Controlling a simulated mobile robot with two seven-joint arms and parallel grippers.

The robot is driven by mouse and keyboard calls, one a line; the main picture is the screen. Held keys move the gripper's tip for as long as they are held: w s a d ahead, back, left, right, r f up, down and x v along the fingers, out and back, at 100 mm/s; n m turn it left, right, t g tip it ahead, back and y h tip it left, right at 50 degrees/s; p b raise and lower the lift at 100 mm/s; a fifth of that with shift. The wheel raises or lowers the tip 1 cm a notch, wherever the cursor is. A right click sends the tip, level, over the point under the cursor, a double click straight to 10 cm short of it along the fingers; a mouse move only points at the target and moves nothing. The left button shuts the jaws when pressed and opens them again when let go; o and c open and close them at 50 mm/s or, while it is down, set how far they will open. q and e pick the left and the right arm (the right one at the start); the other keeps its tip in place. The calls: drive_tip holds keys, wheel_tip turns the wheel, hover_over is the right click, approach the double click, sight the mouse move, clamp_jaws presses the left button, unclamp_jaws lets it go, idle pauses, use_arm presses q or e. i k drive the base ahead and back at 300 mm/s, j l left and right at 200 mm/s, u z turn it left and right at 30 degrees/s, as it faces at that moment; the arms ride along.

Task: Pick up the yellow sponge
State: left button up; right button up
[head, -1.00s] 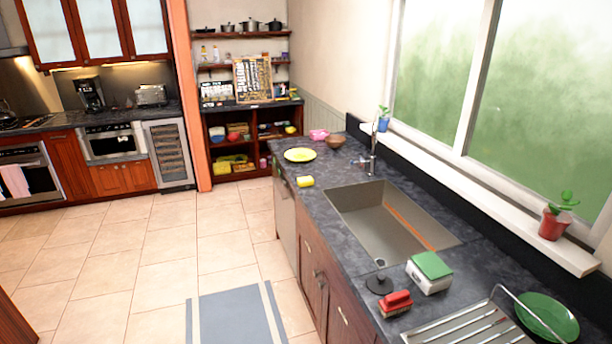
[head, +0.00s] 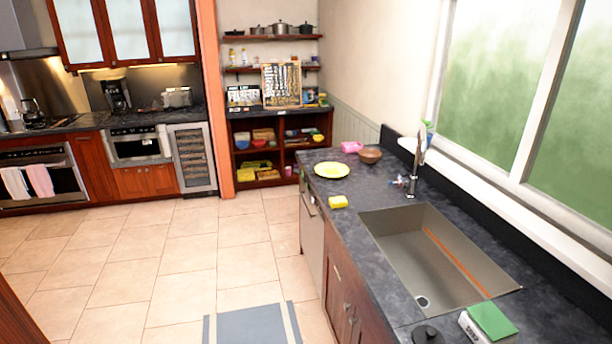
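The yellow sponge (head: 338,202) lies on the dark stone counter (head: 345,233), close to its left edge and just left of the sink's far corner. A yellow plate (head: 332,171) is a little behind it. Neither of my grippers shows in the head view, so nothing is seen near the sponge.
The sink (head: 440,259) with its faucet (head: 414,170) is right of the sponge. A pink object (head: 351,147) and a brown bowl (head: 371,155) stand farther back. A green-topped box (head: 489,322) is at the near end. The tiled floor (head: 190,255) left of the counter is clear, with a grey mat (head: 251,326).

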sight(339, 201)
drive_tip(key=i+j, duration=0.1)
drive_tip(key=i, duration=0.65)
drive_tip(key=i+j, duration=0.15)
drive_tip(key=i, duration=0.55)
drive_tip(key=i+j, duration=0.1)
drive_tip(key=i, duration=0.65)
drive_tip(key=i+j+z, duration=0.2)
drive_tip(key=i+z, duration=0.3)
drive_tip(key=i+j+z, duration=0.95)
drive_tip(key=j, duration=0.15)
